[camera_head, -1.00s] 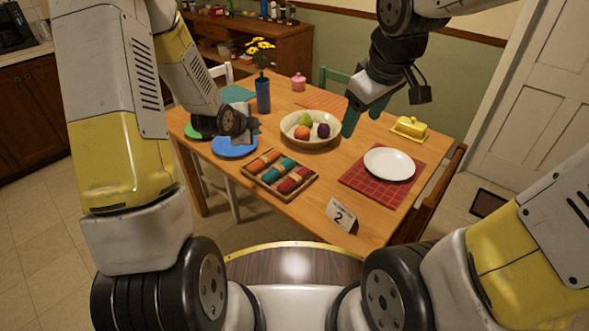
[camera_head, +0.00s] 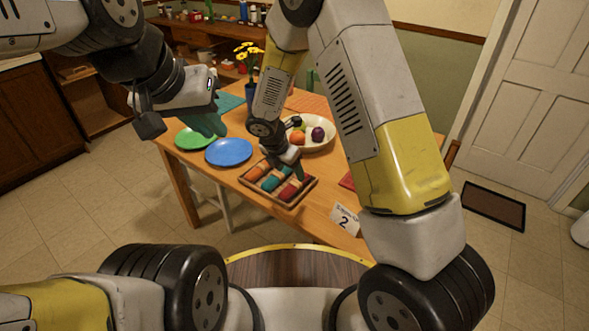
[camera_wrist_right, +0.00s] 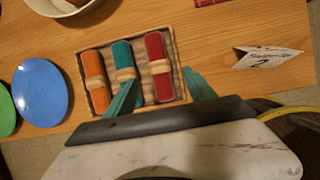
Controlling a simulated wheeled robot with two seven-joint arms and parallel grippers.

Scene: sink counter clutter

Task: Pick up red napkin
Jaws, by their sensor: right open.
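The red napkin (camera_head: 289,190) is rolled, with a tan band around its middle. It lies at the right end of a brown tray (camera_head: 292,205), beside a teal rolled napkin (camera_head: 274,181) and an orange one (camera_head: 258,171). My right gripper (camera_head: 297,170) is above the tray, open and empty. In the right wrist view its teal fingertips (camera_wrist_right: 160,90) are spread, one on each side of the red napkin (camera_wrist_right: 159,67); contact cannot be told. My left gripper (camera_head: 207,122) hangs over the table's left side near the plates; its finger gap is unclear.
A green plate (camera_head: 192,139) and a blue plate (camera_head: 229,152) lie left of the tray. A fruit bowl (camera_head: 322,141) and a blue vase (camera_head: 251,95) stand behind. A number card (camera_head: 344,219) stands near the front edge. My right arm hides the table's right side.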

